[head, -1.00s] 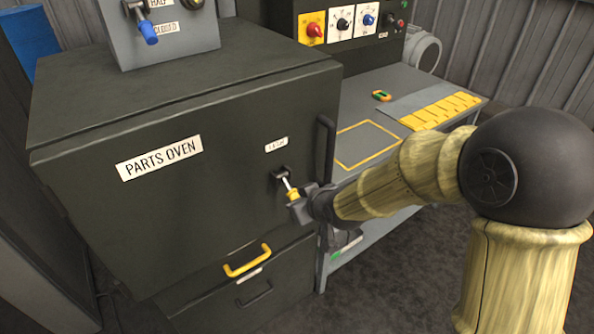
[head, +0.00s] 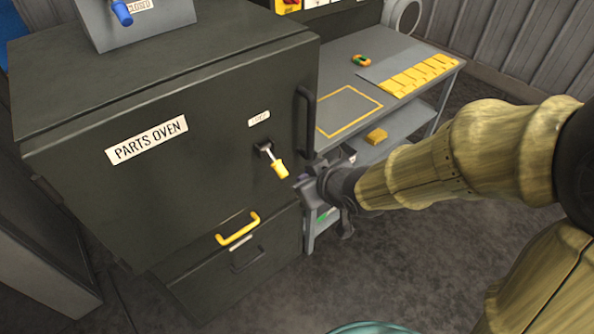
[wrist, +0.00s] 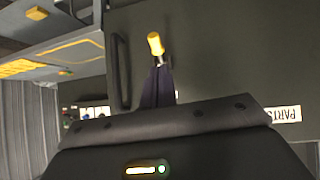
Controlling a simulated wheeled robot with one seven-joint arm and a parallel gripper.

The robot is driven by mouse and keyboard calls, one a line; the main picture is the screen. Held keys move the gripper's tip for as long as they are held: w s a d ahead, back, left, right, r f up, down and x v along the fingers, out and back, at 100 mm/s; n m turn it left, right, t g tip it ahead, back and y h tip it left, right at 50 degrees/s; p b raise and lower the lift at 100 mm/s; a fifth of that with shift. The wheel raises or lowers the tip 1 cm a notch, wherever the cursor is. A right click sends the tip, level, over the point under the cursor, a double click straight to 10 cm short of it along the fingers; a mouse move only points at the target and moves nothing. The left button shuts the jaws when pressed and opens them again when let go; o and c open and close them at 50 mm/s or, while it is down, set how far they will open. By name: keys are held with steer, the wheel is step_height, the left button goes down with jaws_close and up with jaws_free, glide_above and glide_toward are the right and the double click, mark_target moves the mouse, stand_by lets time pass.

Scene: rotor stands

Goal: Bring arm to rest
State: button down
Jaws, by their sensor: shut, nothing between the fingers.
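My gripper (head: 299,186) is shut and empty. In the head view it is just right of and below the yellow-tipped lever (head: 280,170) on the dark parts oven (head: 205,185), with a small gap between them. The lever slants down to the right. In the wrist view the shut fingers (wrist: 158,90) point towards the oven front, and the yellow lever tip (wrist: 155,43) shows just beyond them. My arm reaches in from the right, bent at the elbow.
The oven's dark vertical handle (head: 305,120) is close above my gripper. The floor at lower right is open.

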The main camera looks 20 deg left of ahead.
steer(key=shift+d, duration=0.15)
stand_by(0.4)
steer(key=w+d+f+m+h+p, duration=0.1)
steer(key=w+d+m+h, duration=0.2)
steer(key=d, duration=0.7)
steer(key=s+d+m+g+h+p, duration=0.1)
steer(key=s+d+m+h, duration=0.1)
steer(key=d, duration=0.7)
steer(key=s+d+m+g+h+p, duration=0.1)
steer(key=s+d+m+g+h, duration=0.1)
steer(key=s+d+m, duration=0.3)
steer(key=d+m, duration=0.1)
steer(key=d, duration=0.2)
steer(key=shift+s+d+f+g+h, duration=0.3)
steer(key=shift+d, duration=0.1)
steer(key=shift+w, duration=0.1)
